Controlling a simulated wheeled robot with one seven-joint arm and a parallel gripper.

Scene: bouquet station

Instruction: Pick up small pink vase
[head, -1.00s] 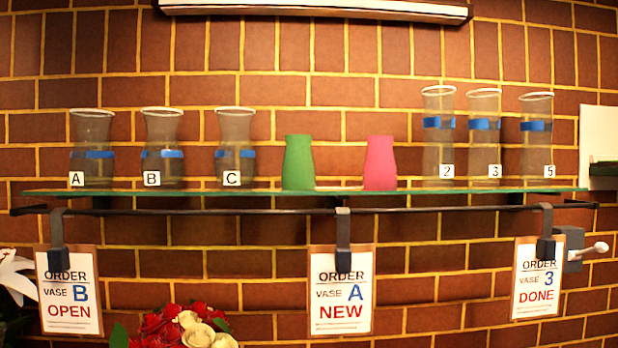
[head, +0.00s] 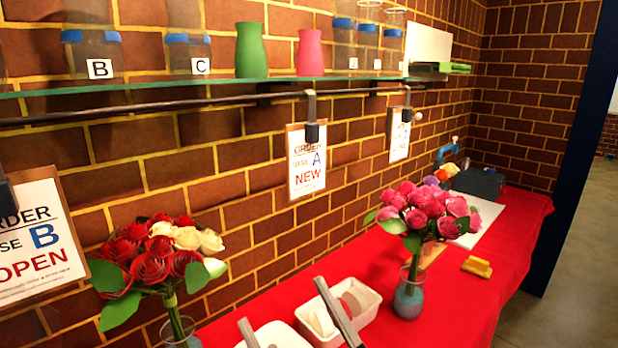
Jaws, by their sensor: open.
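The small pink vase (head: 310,53) stands upright on the glass shelf (head: 160,84), right of a green vase (head: 250,50) of similar shape. My gripper (head: 282,301) shows at the bottom edge of the head view as two grey fingers spread apart, with nothing seen held between them. It is well below the shelf and apart from the pink vase, over the table area in the picture. The rest of my gripper is out of frame.
Clear vases with blue bands, such as vase C (head: 190,50), flank the coloured pair. Order cards (head: 307,160) hang from a rail (head: 130,108). Below, a red table (head: 465,290) holds a pink bouquet (head: 428,210), a red-and-white bouquet (head: 155,255) and white trays (head: 362,318).

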